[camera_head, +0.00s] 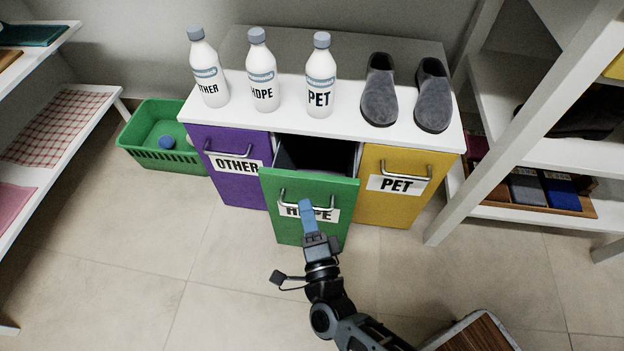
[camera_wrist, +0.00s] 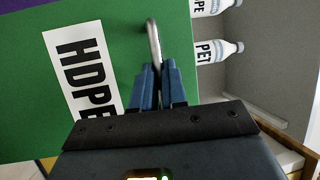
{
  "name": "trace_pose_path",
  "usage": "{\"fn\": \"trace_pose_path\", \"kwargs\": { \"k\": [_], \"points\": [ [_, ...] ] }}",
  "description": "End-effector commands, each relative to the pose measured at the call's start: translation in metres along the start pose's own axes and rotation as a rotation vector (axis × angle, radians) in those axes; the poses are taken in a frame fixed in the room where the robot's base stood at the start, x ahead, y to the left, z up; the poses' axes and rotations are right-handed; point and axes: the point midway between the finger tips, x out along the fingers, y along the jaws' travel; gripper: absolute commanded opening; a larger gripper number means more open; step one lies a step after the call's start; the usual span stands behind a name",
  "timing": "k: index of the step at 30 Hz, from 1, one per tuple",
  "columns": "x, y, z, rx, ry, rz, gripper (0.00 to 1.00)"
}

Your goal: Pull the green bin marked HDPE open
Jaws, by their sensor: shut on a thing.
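The green bin marked HDPE (camera_head: 290,230) is the middle one of three bins in a white-topped cabinet. In the head view it stands out from the bins on either side, with a dark opening showing behind its front. My gripper (camera_head: 308,212) is at the bin's metal bar handle (camera_head: 329,206). In the wrist view the blue fingers of my gripper (camera_wrist: 157,85) are shut on the handle (camera_wrist: 153,40), and the green front (camera_wrist: 85,22) with its HDPE label fills the left side. My gripper covers part of the label in the head view.
The purple OTHER bin (camera_head: 228,180) is at the left and the yellow PET bin (camera_head: 385,205) at the right, both shut. Bottles and grey shoes (camera_head: 380,95) stand on the white top (camera_head: 345,60). A green basket (camera_head: 150,160) is at the left. The tiled floor (camera_head: 220,270) in front is mostly clear.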

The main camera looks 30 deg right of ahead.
Motion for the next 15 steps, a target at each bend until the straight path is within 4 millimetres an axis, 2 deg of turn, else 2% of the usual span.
{"fn": "trace_pose_path", "kwargs": {
  "k": [1,6,12,15],
  "points": [
    [-0.016,-0.002,0.006,0.0,-0.003,0.004,0.0],
    [-0.061,-0.01,0.025,0.001,-0.001,0.004,0.0],
    [-0.1,-0.017,0.041,0.0,0.0,0.003,0.0],
    [-0.112,-0.02,0.046,0.001,0.0,0.002,0.0]
  ]
}}
